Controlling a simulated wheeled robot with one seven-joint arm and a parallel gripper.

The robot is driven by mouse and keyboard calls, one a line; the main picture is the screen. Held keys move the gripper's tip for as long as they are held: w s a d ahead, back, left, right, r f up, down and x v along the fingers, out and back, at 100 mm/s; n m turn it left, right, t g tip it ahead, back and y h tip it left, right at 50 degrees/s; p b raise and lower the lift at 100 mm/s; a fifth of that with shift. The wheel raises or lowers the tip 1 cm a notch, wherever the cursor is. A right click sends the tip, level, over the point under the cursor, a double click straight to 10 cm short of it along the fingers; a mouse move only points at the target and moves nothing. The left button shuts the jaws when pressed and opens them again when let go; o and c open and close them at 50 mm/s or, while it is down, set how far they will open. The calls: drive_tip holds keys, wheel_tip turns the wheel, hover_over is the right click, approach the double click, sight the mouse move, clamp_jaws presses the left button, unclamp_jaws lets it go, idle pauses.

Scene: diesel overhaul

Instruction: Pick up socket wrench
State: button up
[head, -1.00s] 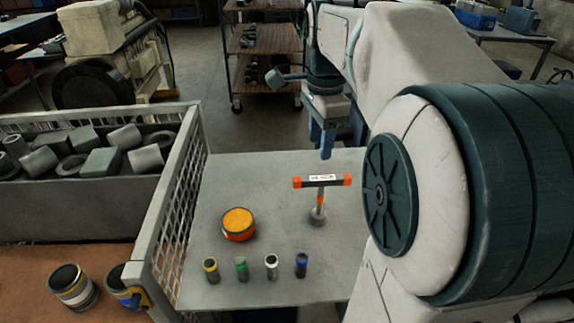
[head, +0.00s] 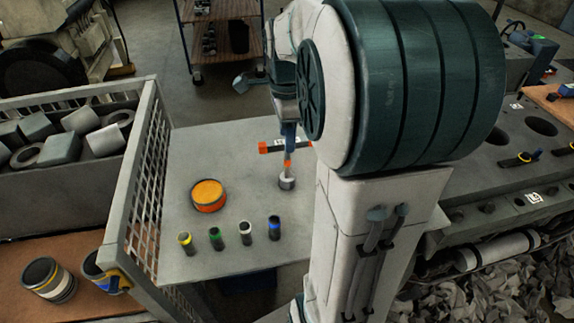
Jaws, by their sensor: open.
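The socket wrench (head: 272,147) stands upright on the grey table, a T shape with a dark bar, orange ends and a pale label. Its round grey socket foot (head: 287,183) rests on the table top. My gripper (head: 290,150) is at the bar in the picture, its blue-grey fingers pointing down and overlapping the right part of the bar. The jaws are open. The arm and fingers hide the bar's right side, and I cannot tell whether the fingers touch it.
On the table (head: 220,150) are an orange-topped round can (head: 208,195) and several small sockets with coloured bands (head: 246,232). A mesh-sided crate (head: 135,190) of metal parts borders the table on the left. An engine block (head: 500,165) is at the right.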

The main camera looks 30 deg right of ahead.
drive_tip(key=shift+f, duration=1.6)
clamp_jaws()
drive_tip(key=shift+r, duration=0.15)
drive_tip(key=shift+w+r, duration=0.1)
drive_tip(key=shift+r, duration=0.45)
wheel_tip(320, 180, up, 3)
drive_tip(key=shift+f, duration=0.1)
drive_tip(key=s+d+r+b, duration=0.2)
drive_tip(key=s+d+r, duration=0.4)
drive_tip(key=d, duration=0.3)
drive_tip(key=shift+s+d+r, duration=0.35)
drive_tip(key=shift+s+r, duration=0.05)
drive_tip(key=shift+r, duration=0.1)
drive_tip(key=shift+a, duration=0.1)
